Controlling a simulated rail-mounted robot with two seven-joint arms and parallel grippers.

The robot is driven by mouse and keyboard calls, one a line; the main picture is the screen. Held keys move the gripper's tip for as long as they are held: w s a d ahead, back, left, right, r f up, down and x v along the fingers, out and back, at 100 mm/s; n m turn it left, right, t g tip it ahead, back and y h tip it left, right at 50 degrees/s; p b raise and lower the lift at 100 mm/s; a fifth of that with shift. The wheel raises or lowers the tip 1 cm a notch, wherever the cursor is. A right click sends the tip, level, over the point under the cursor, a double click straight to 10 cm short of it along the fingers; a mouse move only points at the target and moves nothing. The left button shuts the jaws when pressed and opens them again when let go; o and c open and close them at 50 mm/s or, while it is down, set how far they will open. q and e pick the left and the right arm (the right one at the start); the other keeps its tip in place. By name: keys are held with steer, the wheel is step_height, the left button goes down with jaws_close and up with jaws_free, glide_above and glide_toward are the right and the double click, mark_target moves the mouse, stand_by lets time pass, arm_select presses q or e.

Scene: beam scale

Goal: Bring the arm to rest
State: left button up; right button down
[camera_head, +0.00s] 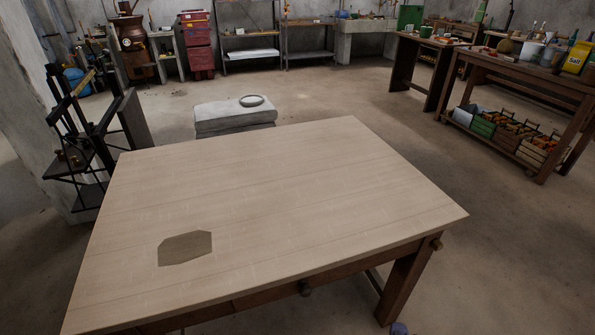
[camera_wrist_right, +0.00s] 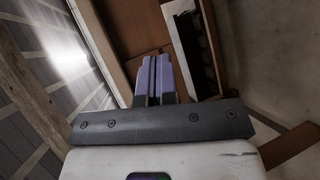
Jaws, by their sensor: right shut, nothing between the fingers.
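My right gripper (camera_wrist_right: 155,78) shows in the right wrist view with its two purple fingers together and nothing between them. In the head view only a small purple-blue tip of the right gripper (camera_head: 398,328) shows at the bottom edge, beside the table's front right leg. The rest of the right arm is outside the head view. My left gripper and left arm are not in view.
A wooden table (camera_head: 290,190) fills the middle; its top is bare except for a flat brown patch (camera_head: 186,248). A black metal stand (camera_head: 85,140) is at the left. Workbenches (camera_head: 530,85) stand at the right. Open floor lies right of the table.

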steer(key=s+a+f+m+g+y+p, duration=0.15)
steer(key=s+m+g, duration=0.45)
steer(key=s, duration=0.7)
steer(key=s+a+f+m+g+y, duration=0.1)
steer(key=s+f+m+g+y, duration=0.2)
steer(key=s+m, duration=0.7)
steer(key=s+r+n+p, duration=0.1)
steer(key=s+r+p, duration=0.1)
steer(key=r+p, duration=1.6)
steer(key=s+r+n+g+h+p, duration=0.1)
steer(key=r+p, duration=1.8)
steer(key=shift+s+d+r+n+p, duration=0.15)
steer(key=shift+s+r+n+p, duration=0.15)
steer(key=shift+s+r+n, duration=0.1)
